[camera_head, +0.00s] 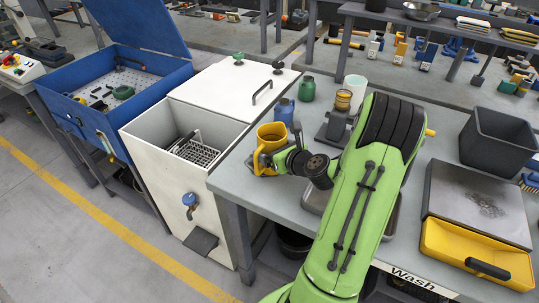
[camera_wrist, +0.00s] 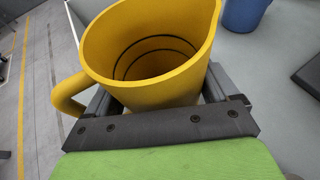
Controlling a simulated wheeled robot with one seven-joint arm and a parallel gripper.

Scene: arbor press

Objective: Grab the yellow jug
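The yellow jug (camera_head: 270,136) stands upright near the left edge of the grey workbench (camera_head: 236,180). In the wrist view the jug (camera_wrist: 150,60) fills the upper middle, its mouth facing the camera and its inside empty. Its handle (camera_wrist: 70,95) sticks out to the left. My gripper (camera_wrist: 160,85) has one finger on each side of the jug, spread wide at the ends of the dark bar. The fingertips are partly hidden behind the jug, and contact with its wall cannot be made out. In the head view my gripper (camera_head: 275,162) is at the jug's side.
A blue mug (camera_head: 284,110) and a green jar (camera_head: 306,89) stand behind the jug. A small press-like stand (camera_head: 333,127) is to the right. A white tank (camera_head: 165,150) adjoins the bench on the left. A black bin (camera_head: 497,140) and yellow tray (camera_head: 470,255) are at right.

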